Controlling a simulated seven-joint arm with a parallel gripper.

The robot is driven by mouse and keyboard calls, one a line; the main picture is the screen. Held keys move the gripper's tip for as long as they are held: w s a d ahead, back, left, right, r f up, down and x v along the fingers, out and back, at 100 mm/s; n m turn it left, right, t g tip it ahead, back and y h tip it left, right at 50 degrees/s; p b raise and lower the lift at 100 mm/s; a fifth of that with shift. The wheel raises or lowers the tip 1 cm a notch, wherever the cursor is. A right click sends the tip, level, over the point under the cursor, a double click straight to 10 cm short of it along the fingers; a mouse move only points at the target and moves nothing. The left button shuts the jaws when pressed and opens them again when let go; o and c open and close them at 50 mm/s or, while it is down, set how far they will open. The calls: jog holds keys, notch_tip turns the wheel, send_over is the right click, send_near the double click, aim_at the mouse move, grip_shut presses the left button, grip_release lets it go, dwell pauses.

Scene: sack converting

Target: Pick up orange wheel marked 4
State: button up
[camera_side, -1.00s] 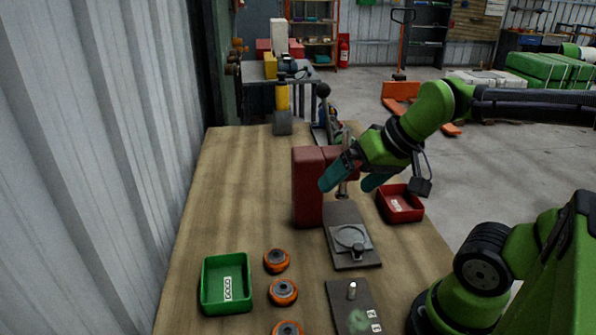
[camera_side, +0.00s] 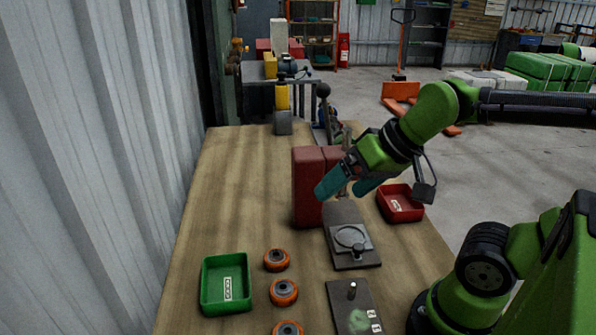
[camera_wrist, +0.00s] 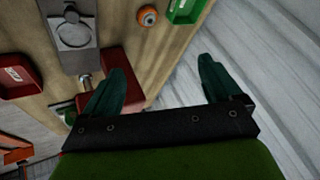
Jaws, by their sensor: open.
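Several orange wheels with dark centres stand in a line on the wooden table: a far one (camera_side: 277,260), a middle one (camera_side: 284,292) and a near one (camera_side: 287,328) cut by the picture's bottom edge. No number can be read on any of them, so I cannot tell which is marked 4. One orange wheel (camera_wrist: 147,15) also shows at the top of the wrist view. My gripper (camera_side: 342,192) is open and empty, above the table near the red machine, beyond and to the right of the wheels. In the wrist view its two teal fingers (camera_wrist: 163,85) are wide apart.
A green tray (camera_side: 226,284) lies left of the wheels. A red tray (camera_side: 401,203) lies at the right edge. A red machine (camera_side: 308,187) with a grey plate (camera_side: 352,247) stands mid-table. A dark plate with a peg (camera_side: 352,292) lies nearer.

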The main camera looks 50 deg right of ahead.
jog(key=w+a+f+n+g+h, duration=0.1)
jog(key=w+f+n+g, duration=0.15)
jog(key=w, duration=0.45)
jog(key=w+a+f+n+g, duration=0.2)
jog(key=w+f+g, duration=0.2)
jog(key=w, duration=0.3)
jog(key=h, duration=0.1)
send_over(276, 254)
jog(key=shift+n+g, duration=0.25)
notch_tip(276, 254, down, 11)
jog(key=shift+w+a+f, duration=0.1)
jog(key=shift+f, duration=2.75)
jog(key=shift+c, duration=0.4)
